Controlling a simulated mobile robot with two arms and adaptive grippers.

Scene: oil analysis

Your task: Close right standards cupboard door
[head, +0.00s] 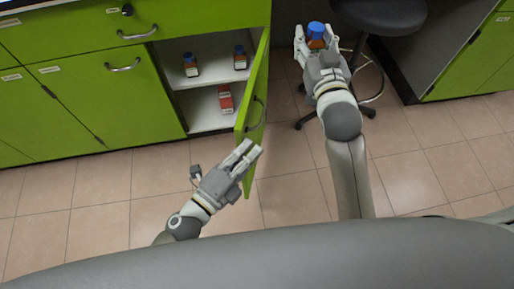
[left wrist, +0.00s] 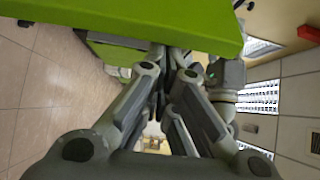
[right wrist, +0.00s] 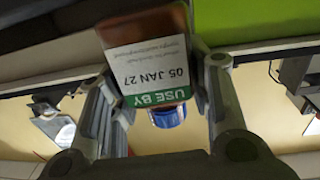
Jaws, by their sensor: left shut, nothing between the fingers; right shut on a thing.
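The right cupboard door (head: 254,95) is green and stands open, swung out from the cabinet. It also shows as a green panel across the top of the left wrist view (left wrist: 140,24). My left gripper (head: 250,152) is shut and empty, with its fingertips close to the door's lower outer end. I cannot tell whether they touch. My right gripper (head: 316,38) is shut on a brown bottle (right wrist: 148,50) with a blue cap (head: 316,29). The bottle's label reads "USE BY 05 JAN 27" in the right wrist view.
Inside the open cupboard (head: 195,82), two small bottles stand on the upper shelf and a red-and-white item (head: 225,98) stands below. A dark stool (head: 380,14) stands at the back right. Green cabinets flank the space, and tiled floor (head: 100,195) is clear in front.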

